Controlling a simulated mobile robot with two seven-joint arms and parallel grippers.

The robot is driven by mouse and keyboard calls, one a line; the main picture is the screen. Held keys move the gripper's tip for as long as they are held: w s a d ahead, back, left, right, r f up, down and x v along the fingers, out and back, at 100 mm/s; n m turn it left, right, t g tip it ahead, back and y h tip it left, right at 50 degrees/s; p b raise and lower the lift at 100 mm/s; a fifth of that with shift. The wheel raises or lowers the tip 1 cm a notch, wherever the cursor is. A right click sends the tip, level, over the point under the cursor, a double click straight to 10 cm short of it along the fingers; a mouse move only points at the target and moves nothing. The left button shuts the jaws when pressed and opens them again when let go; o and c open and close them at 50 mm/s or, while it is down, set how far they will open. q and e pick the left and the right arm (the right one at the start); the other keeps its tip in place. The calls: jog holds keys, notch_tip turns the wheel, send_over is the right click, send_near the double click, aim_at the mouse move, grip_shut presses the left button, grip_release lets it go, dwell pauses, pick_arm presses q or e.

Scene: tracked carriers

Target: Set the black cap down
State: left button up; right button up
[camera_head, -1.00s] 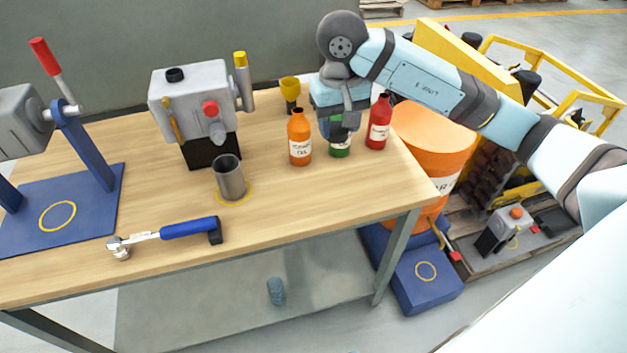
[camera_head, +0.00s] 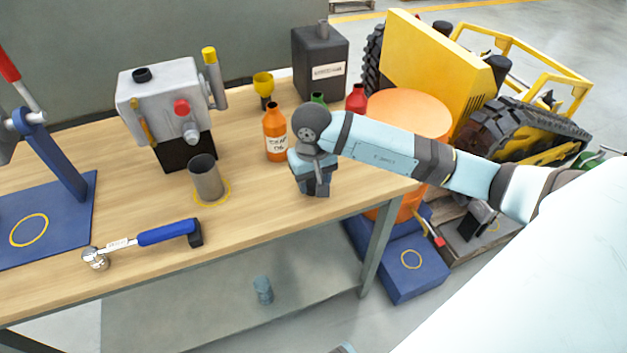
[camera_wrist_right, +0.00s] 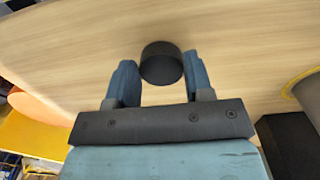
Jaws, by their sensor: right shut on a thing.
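The black cap (camera_wrist_right: 161,62) is a short dark cylinder between the fingertips of my right gripper (camera_wrist_right: 160,80) in the right wrist view. The gripper is shut on it, with bare wood beyond the cap; I cannot tell whether the cap touches the table. In the head view my right gripper (camera_head: 313,192) points down over the front right part of the wooden table, and it hides the cap there. The green bottle (camera_head: 318,98) is mostly hidden behind my right arm; only its top shows. My left gripper does not show.
An orange bottle (camera_head: 275,133) stands left of my right gripper, and a red bottle (camera_head: 356,99) stands behind the arm. A metal cup (camera_head: 206,180) and a blue-handled wrench (camera_head: 150,238) are farther left. A dark canister (camera_head: 320,65) stands at the back. Bare table surrounds the gripper.

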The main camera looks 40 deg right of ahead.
jog(key=shift+f, duration=0.2)
jog(key=shift+f+b, duration=0.25)
jog(key=shift+b, duration=0.05)
jog(key=o, duration=1)
jog(key=shift+r, duration=0.1)
jog(key=shift+r, duration=0.1)
